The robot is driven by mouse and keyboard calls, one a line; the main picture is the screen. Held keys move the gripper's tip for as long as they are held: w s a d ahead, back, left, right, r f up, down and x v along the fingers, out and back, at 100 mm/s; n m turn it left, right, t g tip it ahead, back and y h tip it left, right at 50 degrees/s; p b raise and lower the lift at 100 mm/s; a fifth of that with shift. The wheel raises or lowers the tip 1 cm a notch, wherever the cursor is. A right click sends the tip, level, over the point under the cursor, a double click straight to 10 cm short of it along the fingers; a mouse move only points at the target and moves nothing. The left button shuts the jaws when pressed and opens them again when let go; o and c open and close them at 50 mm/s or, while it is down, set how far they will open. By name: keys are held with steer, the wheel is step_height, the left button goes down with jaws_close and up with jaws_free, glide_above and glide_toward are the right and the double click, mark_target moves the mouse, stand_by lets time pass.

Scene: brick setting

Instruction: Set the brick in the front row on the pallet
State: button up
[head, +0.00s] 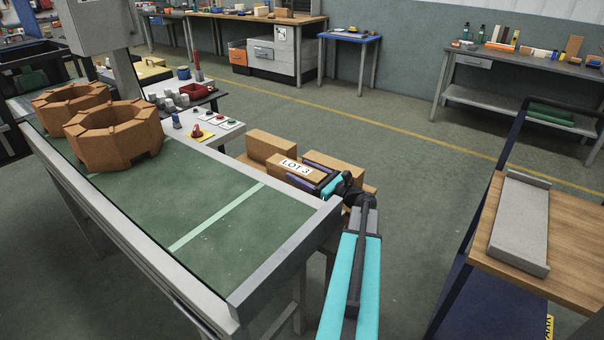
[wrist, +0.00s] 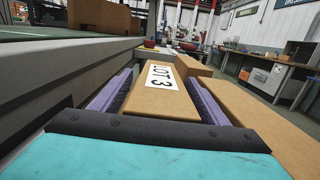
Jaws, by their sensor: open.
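A tan brick with a white "LOT 3" label (head: 294,167) lies beside the conveyor's right end, among other tan bricks. My gripper (head: 297,164) reaches over it with its purple fingers open, one on each side. In the wrist view the labelled brick (wrist: 158,100) lies lengthwise between the two fingers (wrist: 160,78), with a gap visible beside it. I cannot tell whether either finger touches it.
One tan brick (head: 270,144) stands behind the labelled one and another (head: 335,170) lies to its right, close to my finger. The conveyor (head: 215,195) with its raised grey rim runs close on the left. A cart with a grey slab (head: 520,222) stands at right.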

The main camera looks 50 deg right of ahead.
steer(key=s, duration=0.8)
steer(key=s+d, duration=0.1)
steer(key=s, duration=0.2)
steer(key=shift+s+f+b, duration=0.3)
steer(key=shift+s+f, duration=0.1)
steer(key=shift+s, duration=0.1)
